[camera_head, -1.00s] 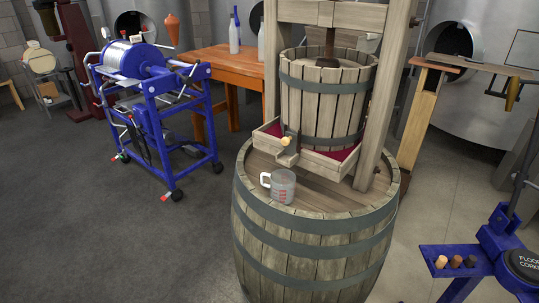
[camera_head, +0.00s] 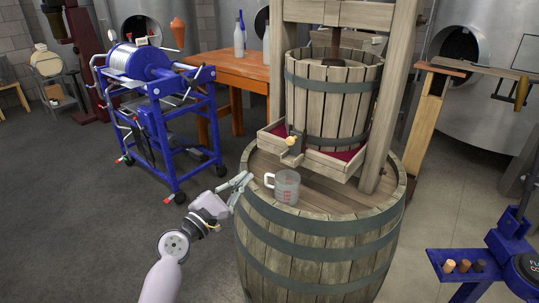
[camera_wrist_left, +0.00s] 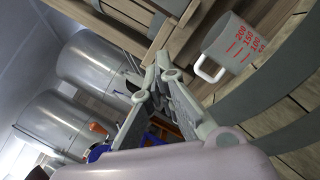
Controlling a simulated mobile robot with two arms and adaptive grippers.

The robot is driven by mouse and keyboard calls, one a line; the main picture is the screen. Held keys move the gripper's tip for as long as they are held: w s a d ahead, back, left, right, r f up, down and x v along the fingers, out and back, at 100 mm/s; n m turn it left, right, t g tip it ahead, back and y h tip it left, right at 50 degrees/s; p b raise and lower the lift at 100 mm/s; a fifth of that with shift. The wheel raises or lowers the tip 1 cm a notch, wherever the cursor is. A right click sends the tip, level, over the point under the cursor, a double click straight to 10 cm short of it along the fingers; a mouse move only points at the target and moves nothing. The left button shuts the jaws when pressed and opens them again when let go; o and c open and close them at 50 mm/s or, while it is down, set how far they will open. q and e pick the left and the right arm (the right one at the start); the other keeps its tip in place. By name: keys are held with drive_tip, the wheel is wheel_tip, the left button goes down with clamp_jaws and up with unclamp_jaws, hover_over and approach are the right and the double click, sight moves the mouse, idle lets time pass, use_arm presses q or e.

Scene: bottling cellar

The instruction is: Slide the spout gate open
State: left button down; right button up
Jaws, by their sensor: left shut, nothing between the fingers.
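The spout gate (camera_head: 295,146) is a small dark plate with a pale knob, at the front corner of the press tray (camera_head: 324,164). Whether it is open cannot be told at this size. A wooden spout lip juts out below it. A clear measuring cup (camera_head: 286,188) with red marks stands on the barrel top below the spout; it also shows in the left wrist view (camera_wrist_left: 234,42). My left gripper (camera_head: 244,182) is shut and empty, left of the cup and below the gate, apart from both. Its fingers (camera_wrist_left: 160,75) show in the left wrist view. My right gripper is out of view.
The barrel (camera_head: 318,238) carries the slatted press basket (camera_head: 333,100) between thick wooden posts. A blue wheeled machine (camera_head: 160,110) stands at left and an orange table (camera_head: 228,72) behind. A blue corker (camera_head: 475,265) is at lower right.

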sight(292, 147)
use_arm(q)
drive_tip(key=w+d+r+p, duration=0.2)
drive_tip(key=w+d+r, duration=0.2)
drive_tip(key=w+d, duration=0.3)
drive_tip(key=shift+d+r+p, duration=0.2)
drive_tip(key=shift+d+p, duration=0.2)
drive_tip(key=shift+d, duration=0.1)
drive_tip(key=shift+w, duration=0.15)
wheel_tip(292, 147, up, 4)
drive_tip(key=p, duration=0.3)
drive_tip(key=shift+f, duration=0.15)
